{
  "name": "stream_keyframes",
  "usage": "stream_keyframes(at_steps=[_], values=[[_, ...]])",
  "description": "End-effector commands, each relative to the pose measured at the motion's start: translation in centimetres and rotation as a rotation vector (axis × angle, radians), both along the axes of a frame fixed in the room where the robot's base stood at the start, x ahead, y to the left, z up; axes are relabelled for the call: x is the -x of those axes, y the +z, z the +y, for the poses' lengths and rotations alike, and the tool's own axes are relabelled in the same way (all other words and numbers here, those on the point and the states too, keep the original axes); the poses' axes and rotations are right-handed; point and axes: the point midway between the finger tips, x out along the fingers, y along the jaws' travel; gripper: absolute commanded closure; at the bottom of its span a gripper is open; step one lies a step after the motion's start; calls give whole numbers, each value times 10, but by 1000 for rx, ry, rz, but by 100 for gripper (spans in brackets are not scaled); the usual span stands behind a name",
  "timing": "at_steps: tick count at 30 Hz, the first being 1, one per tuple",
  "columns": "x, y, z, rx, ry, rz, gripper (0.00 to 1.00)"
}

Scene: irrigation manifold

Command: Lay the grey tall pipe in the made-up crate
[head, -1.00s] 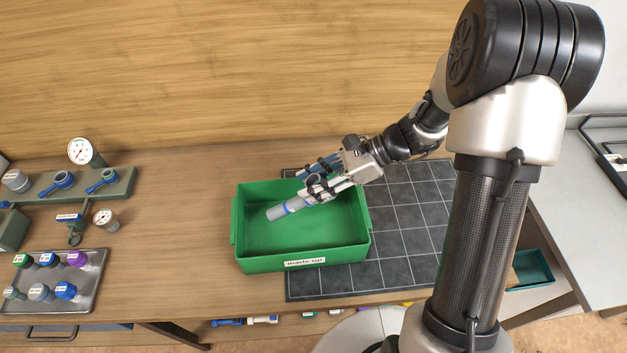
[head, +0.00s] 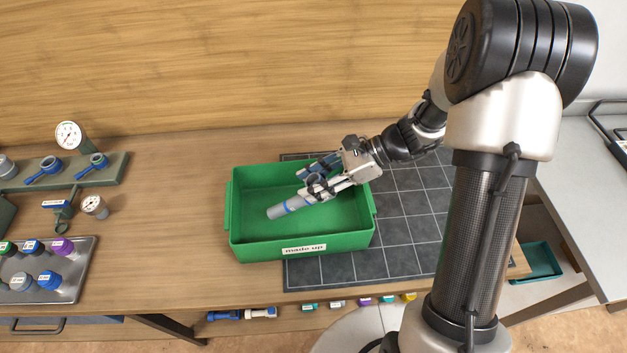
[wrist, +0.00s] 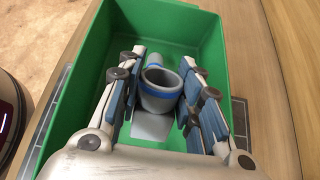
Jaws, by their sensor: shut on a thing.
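The grey tall pipe (head: 289,207), with a blue band, is held tilted in my gripper (head: 314,183), its far end pointing down and left over the crate floor. The green crate (head: 238,246) carries a "made up" label and stands partly on a dark tiled mat. My gripper reaches in over the crate's right rear side and is shut on the pipe. In the wrist view the pipe's open end (wrist: 160,90) shows between the two fingers (wrist: 163,105), inside the crate walls. I cannot tell whether the pipe's lower end touches the crate floor.
The dark mat (head: 405,235) is bare right of the crate. At left are a metal tray (head: 70,285) with capped parts and a green manifold (head: 75,185) with gauges and blue valves. A wooden wall rises behind. Table is clear left of the crate.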

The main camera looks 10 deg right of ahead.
Motion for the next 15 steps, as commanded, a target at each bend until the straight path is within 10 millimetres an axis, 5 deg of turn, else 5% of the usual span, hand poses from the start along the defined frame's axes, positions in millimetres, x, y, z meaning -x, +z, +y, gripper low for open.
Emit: stream_keyframes(at_steps=[1,2,12,15], values=[[0,0,0,0,0,0,100],[0,0,0,0,0,0,66],[0,0,0,0,0,0,44],[0,0,0,0,0,0,44]])
